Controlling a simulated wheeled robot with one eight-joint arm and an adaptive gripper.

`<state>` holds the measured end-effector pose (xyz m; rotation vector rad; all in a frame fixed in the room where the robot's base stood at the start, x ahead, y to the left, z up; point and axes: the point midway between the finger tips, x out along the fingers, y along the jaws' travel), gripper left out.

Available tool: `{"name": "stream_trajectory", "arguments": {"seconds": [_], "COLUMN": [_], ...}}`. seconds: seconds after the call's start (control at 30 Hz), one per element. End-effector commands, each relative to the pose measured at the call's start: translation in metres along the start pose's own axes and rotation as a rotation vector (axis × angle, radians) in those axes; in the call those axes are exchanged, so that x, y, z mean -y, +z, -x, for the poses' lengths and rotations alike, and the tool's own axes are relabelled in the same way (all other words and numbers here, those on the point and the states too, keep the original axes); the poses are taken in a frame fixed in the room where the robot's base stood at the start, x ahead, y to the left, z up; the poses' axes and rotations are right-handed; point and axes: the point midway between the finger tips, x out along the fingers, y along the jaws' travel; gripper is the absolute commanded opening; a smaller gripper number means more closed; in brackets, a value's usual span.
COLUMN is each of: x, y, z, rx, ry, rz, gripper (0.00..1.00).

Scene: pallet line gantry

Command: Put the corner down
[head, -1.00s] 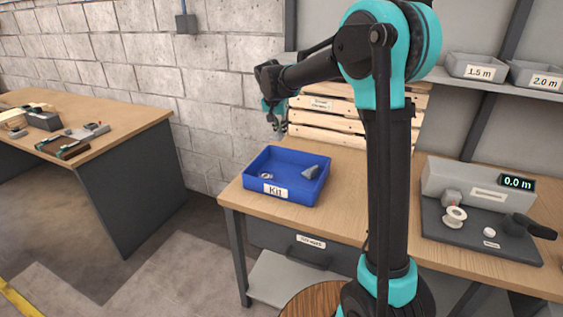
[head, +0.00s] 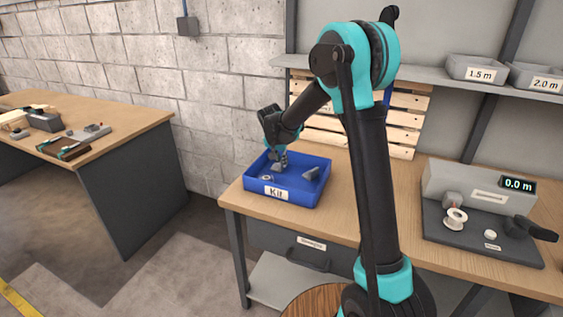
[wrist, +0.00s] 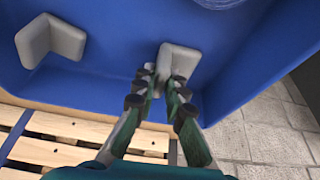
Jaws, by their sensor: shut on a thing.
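My gripper (head: 280,156) points down into the blue Kit tray (head: 296,196). Its fingers (wrist: 160,92) are shut on a grey L-shaped corner (wrist: 180,62), which also shows at the fingertips in the head view (head: 277,167). The held corner is inside the tray walls, low over the floor; I cannot tell whether it touches. A second grey corner (wrist: 50,40) lies apart on the tray floor; in the head view it is to the right of the held one (head: 311,173).
A small ring-like item (head: 266,178) lies in the tray near its front left. The tray stands on the wooden bench (head: 350,205), close to the slatted wooden pallet piece (head: 400,135) behind. A measuring device (head: 475,190) stands on the right of the bench.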

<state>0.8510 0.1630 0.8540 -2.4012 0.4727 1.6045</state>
Motion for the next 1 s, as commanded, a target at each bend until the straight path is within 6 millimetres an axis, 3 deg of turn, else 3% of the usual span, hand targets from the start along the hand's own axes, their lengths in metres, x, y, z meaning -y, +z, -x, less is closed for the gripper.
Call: {"name": "stream_trajectory", "arguments": {"seconds": [0.23, 0.27, 0.4, 0.77, 1.0], "x": [0.000, 0.000, 0.000, 0.000, 0.000], "y": [0.001, 0.001, 0.001, -0.001, 0.001], "z": [-0.002, -0.002, -0.002, 0.002, 0.037], "rx": [0.000, 0.000, 0.000, 0.000, 0.000], "ry": [0.000, 0.000, 0.000, 0.000, -0.001], "rz": [0.000, 0.000, 0.000, 0.000, 0.001], "gripper": [0.00, 0.14, 0.31, 0.32, 0.32]}}
